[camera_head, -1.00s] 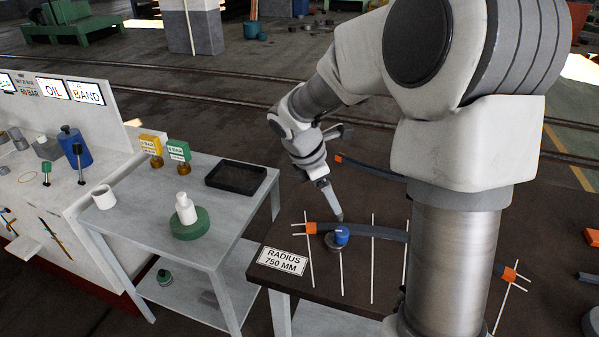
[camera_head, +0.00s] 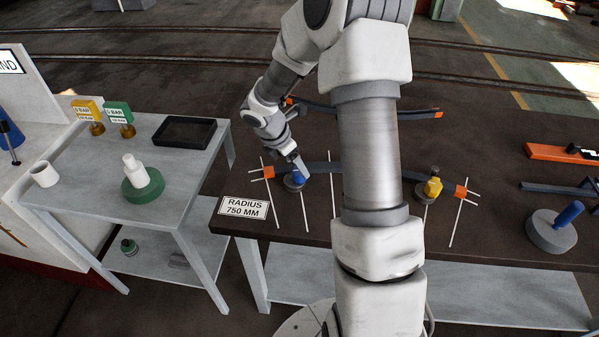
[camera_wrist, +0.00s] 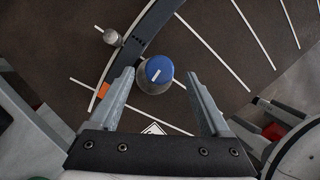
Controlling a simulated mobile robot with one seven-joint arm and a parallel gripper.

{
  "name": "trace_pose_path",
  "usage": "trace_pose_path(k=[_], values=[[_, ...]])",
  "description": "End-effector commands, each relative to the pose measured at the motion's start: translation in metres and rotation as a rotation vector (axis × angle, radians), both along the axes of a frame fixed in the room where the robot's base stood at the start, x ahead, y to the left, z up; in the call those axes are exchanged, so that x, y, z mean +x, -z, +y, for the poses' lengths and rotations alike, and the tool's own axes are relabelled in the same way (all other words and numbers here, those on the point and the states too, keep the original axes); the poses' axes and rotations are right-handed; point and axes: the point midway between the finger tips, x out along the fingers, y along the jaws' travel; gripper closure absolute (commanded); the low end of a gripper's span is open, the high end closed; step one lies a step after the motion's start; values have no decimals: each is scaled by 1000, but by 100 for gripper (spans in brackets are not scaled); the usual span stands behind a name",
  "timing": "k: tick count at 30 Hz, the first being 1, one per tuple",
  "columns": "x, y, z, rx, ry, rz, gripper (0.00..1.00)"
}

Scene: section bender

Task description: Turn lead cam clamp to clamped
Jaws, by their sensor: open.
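A cam clamp with a blue knob (camera_head: 298,180) on a round grey base sits beside the left end of a dark curved bar (camera_head: 318,168) on the brown table. In the wrist view the blue knob (camera_wrist: 159,69) carries a white pointer line and lies between the fingertips. My gripper (camera_head: 304,170) is open, one finger on each side of the knob, with gaps visible. I cannot tell its height over the knob. A second clamp with a yellow knob (camera_head: 433,187) sits near the bar's right end. No label shows which clamp is the lead one.
A sign (camera_head: 243,208) reading "RADIUS 750 MM" lies at the table's front left. A silver peg (camera_wrist: 112,37) stands by the bar. A second curved bar (camera_head: 400,111) lies behind. A large grey disc with a blue handle (camera_head: 568,213) is at right. My arm hides the bar's middle.

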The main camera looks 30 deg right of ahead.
Motion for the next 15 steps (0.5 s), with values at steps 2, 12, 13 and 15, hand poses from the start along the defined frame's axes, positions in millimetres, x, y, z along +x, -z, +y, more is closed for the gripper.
trace_pose_path(k=[2, 12, 13, 15], values=[[1, 15, -5, 2, 0, 1, 19], [3, 38, -16, 0, 1, -1, 19], [3, 38, -16, 0, 1, -1, 19], [3, 38, -16, 0, 1, -1, 19]])
